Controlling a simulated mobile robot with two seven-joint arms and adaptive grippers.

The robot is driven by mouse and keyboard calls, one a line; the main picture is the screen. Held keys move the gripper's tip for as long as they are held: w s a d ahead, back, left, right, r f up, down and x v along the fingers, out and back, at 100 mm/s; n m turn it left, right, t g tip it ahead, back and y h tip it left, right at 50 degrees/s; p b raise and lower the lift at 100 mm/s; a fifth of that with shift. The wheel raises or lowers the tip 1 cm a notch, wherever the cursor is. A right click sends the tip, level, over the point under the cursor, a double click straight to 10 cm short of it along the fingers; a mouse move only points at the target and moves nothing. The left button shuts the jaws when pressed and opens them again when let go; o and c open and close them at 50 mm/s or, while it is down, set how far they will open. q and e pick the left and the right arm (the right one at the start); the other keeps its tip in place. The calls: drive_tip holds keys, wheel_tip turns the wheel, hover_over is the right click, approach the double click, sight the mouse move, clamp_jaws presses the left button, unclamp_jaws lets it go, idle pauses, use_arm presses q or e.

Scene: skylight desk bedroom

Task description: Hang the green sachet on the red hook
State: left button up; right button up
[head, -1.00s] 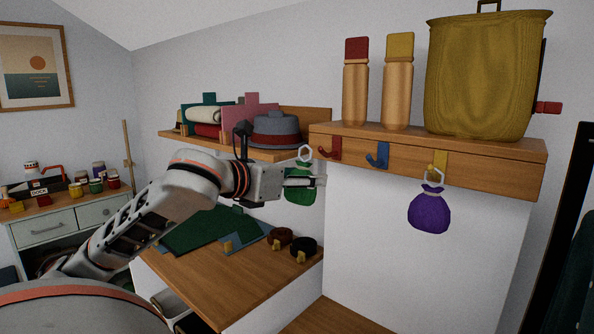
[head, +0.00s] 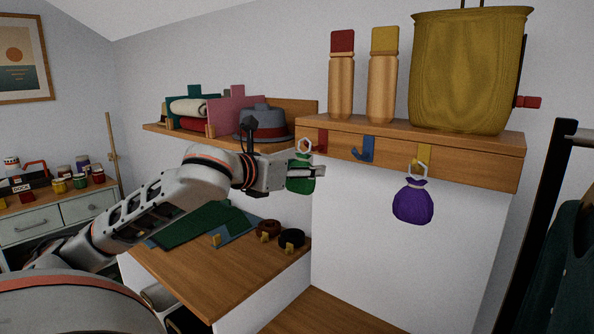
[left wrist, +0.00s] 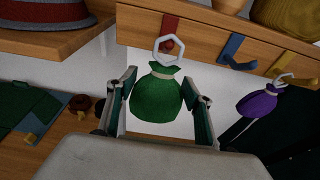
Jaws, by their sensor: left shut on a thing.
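The green sachet (head: 301,184) has a pale ring (head: 304,146) on top and hangs upright. My left gripper (head: 318,172) is shut on it, with one finger on each side of the bag (left wrist: 158,98) in the left wrist view. The red hook (head: 322,140) is on the front of the wooden rail, just right of the ring in the head view. In the left wrist view the ring overlaps the lower end of the red hook (left wrist: 170,28). I cannot tell whether the ring is around the hook or in front of it. My right gripper is not in view.
A blue hook (head: 363,150) and a yellow hook (head: 424,155) sit farther right on the rail (head: 480,172). A purple sachet (head: 413,204) hangs at the yellow hook. A shelf (head: 165,137) with a grey hat (head: 264,125) is at left. A desk (head: 205,275) lies below.

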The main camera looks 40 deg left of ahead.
use_arm(q)
drive_tip(key=shift+w, duration=0.45)
drive_tip(key=w, duration=0.1)
drive_tip(key=w+f, duration=0.2)
drive_tip(key=shift+w+a+p, duration=0.1)
drive_tip(key=shift+a+p, duration=0.15)
drive_tip(key=shift+p, duration=0.15)
drive_tip(key=shift+f, duration=0.1)
idle(0.4)
drive_tip(key=o, duration=1.2)
